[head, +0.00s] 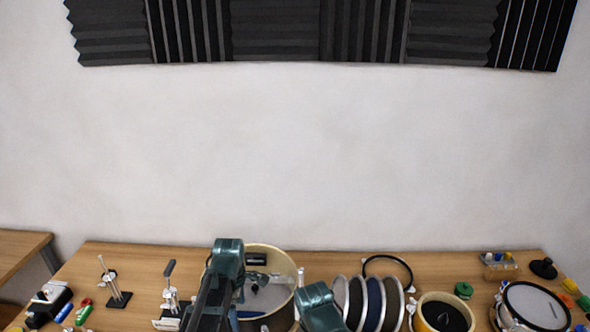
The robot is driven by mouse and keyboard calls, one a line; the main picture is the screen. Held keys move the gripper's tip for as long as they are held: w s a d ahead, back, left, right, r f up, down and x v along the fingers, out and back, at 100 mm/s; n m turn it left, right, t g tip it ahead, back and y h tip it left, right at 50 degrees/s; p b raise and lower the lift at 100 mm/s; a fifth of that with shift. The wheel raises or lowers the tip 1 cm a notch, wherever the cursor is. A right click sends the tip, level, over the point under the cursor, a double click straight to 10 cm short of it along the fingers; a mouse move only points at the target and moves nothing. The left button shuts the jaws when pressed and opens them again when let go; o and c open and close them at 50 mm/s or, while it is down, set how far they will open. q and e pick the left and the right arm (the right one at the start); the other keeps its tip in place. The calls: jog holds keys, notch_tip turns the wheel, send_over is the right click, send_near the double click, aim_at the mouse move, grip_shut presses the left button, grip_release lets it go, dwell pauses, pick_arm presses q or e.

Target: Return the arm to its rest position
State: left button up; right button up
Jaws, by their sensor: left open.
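My left arm rises from the bottom edge in the head view, a dark link with a teal housing at its top. My left gripper (239,289) is small and partly hidden by the arm. It is open, with nothing seen in it, in front of a round cream drum shell (287,262). I cannot tell whether it touches the shell. A teal housing of my right arm shows at the bottom middle, and my right gripper is not in view.
Small stands (114,287) are at left. The wooden table (150,263) is bare along its back left edge.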

pick_arm(q)
jog(key=s+a+m, duration=0.1)
jog(key=s+m, duration=0.8)
jog(key=m, duration=0.9)
jog(key=s+d+f+m+b, duration=0.1)
jog(key=s+d+f+b, duration=0.1)
jog(key=d+f+b, duration=0.3)
jog(key=s+d+f+m+y+b, duration=0.1)
jog(key=s+d+f+m+b, duration=0.1)
jog(key=d+f+b, duration=0.3)
jog(key=shift+s+d+f+b, duration=0.4)
jog(key=shift+s+f+b, duration=0.2)
jog(key=shift+s, duration=0.2)
